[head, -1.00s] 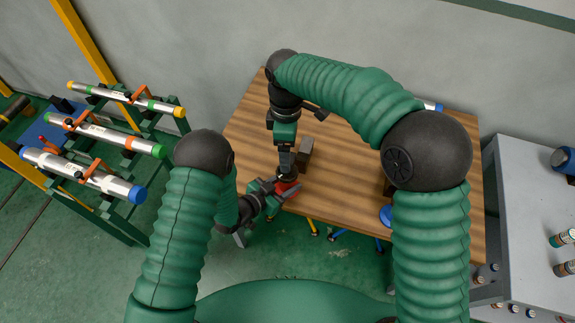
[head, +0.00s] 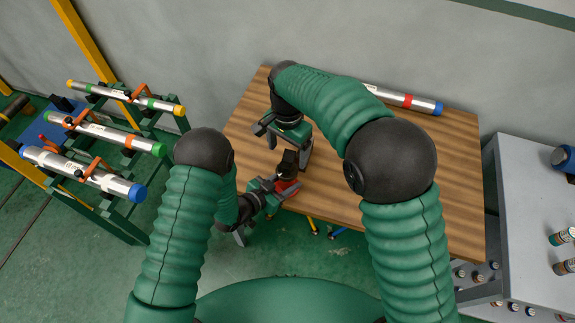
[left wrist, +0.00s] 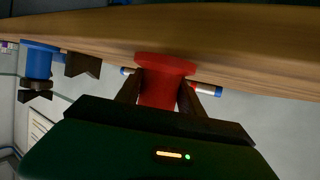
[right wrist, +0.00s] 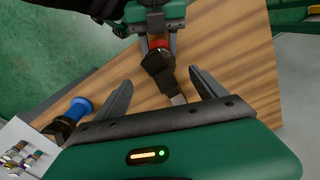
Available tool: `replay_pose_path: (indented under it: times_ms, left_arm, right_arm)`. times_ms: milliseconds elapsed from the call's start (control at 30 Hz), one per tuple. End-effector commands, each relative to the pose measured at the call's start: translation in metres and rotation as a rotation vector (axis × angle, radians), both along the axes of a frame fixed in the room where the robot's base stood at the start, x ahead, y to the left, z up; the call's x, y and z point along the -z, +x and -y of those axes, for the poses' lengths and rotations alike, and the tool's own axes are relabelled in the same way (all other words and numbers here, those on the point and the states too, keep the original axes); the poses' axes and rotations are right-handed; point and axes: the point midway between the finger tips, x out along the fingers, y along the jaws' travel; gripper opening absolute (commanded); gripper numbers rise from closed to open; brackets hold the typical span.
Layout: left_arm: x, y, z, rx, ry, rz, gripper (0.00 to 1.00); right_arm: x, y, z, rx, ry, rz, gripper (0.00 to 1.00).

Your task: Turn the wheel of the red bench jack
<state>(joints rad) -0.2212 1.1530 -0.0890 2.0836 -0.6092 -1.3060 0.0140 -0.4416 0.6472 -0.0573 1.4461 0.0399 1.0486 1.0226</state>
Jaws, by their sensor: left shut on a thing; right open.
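The red bench jack (head: 287,187) stands at the near edge of the wooden table, its red body partly hidden by my left gripper. In the left wrist view the red body (left wrist: 162,78) sits between the fingers of my left gripper (left wrist: 160,95), which is shut on it. The jack's dark upper part (right wrist: 158,62) shows in the right wrist view, with a grey bar beside it. My right gripper (right wrist: 160,80) is open; its spread fingers are on either side of this part's near end, and I see no clear grip. I cannot clearly make out the wheel.
A blue jack (right wrist: 79,108) stands along the same table edge. A silver pipe (head: 402,99) with red and blue bands lies at the back of the wooden table (head: 440,150). A green rack (head: 165,117) of pipes is at left, a grey bench (head: 525,190) at right.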

Motion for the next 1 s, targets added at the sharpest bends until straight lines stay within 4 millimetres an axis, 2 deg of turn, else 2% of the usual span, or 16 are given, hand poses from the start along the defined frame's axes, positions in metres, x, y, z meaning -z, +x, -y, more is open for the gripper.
replay_pose_path:
  times_ms: [33,100,300,433,667,1000]
  left_arm:
    - [0.007,-0.003,-0.002,-0.001,0.011,-0.015,0.00]
    - [0.007,-0.003,-0.002,-0.001,0.011,-0.015,0.00]
    - [0.007,-0.004,-0.002,-0.001,0.011,-0.015,0.00]
    - [0.007,-0.004,-0.002,-0.001,0.011,-0.015,0.00]
    - [0.007,-0.004,-0.002,-0.001,0.011,-0.015,0.00]
    - [0.007,-0.003,-0.002,-0.001,0.011,-0.015,0.00]
  right_arm:
    - [0.015,-0.001,0.000,0.000,-0.001,-0.005,0.81]
    - [0.032,-0.001,0.001,0.000,-0.002,-0.005,0.81]
    - [0.070,-0.001,0.000,-0.002,-0.001,-0.003,0.81]
    - [0.079,0.000,0.000,-0.003,0.000,0.000,0.81]
    - [0.080,0.000,0.000,-0.003,0.000,0.000,0.81]
    - [0.080,0.000,0.000,-0.003,0.000,0.000,0.38]
